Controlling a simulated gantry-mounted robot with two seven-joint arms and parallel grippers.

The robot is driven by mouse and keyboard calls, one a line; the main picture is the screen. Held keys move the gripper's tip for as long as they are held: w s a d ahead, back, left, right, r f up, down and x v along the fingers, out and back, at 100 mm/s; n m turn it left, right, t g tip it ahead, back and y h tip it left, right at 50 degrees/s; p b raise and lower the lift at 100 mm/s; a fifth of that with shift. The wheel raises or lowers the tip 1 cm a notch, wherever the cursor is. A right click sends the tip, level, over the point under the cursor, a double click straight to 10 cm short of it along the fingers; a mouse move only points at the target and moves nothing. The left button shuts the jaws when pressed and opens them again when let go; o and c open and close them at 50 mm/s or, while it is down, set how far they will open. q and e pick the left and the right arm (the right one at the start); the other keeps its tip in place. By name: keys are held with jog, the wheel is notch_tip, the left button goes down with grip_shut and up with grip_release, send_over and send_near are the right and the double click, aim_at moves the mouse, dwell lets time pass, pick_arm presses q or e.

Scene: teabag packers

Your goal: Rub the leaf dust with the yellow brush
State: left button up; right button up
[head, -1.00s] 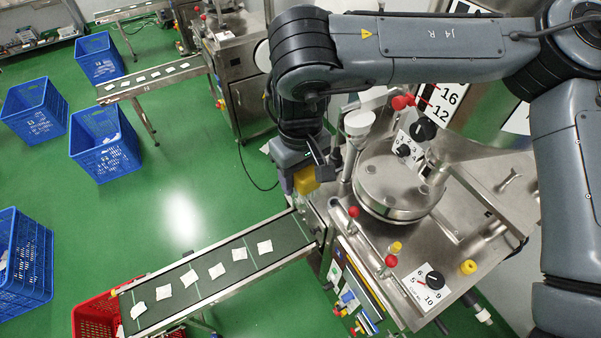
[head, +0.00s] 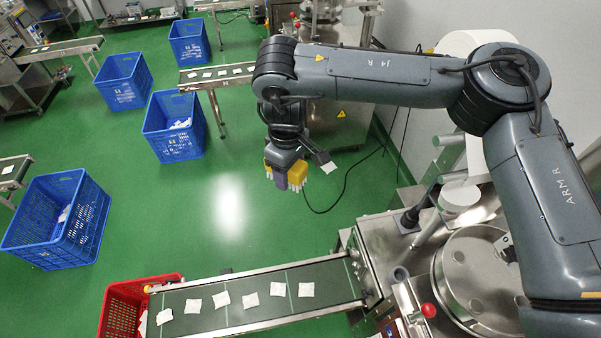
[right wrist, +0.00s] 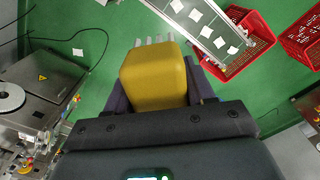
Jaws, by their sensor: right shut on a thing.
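My right gripper (head: 284,180) is shut on the yellow brush (head: 298,173) and hangs over open green floor, beyond the near conveyor. In the right wrist view the brush's yellow block (right wrist: 155,76) sits between the dark fingers, with several pale bristle tufts pointing away from me. The bristles appear clear of any surface. I cannot make out any leaf dust in these views. My left gripper is not in view.
The near conveyor (head: 333,285) carries several white teabag packets toward a red crate (head: 120,300). The steel packing machine (head: 450,262) stands at the lower right. Several blue crates, including one nearby (head: 175,140), stand at the left.

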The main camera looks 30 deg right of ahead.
jog(key=w+d+f+n+b, duration=0.1)
jog(key=w+d+f+n, duration=0.25)
jog(key=f, duration=0.75)
jog(key=n+b, duration=0.3)
jog(key=n, duration=0.3)
send_over(375, 231)
notch_tip(375, 231, down, 29)
jog(key=shift+a+f+b, duration=0.1)
jog(key=shift+f+b, duration=0.7)
jog(key=shift+b, duration=0.1)
pick_arm(q)
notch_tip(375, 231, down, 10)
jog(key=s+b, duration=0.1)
jog(key=b, duration=0.2)
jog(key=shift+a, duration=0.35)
pick_arm(e)
jog(key=shift+f, duration=1.75)
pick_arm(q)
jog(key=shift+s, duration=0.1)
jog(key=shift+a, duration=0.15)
pick_arm(e)
jog(key=shift+f, duration=0.1)
pick_arm(q)
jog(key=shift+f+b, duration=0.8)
jog(key=shift+b, duration=0.2)
pick_arm(e)
jog(key=shift+f, duration=0.9)
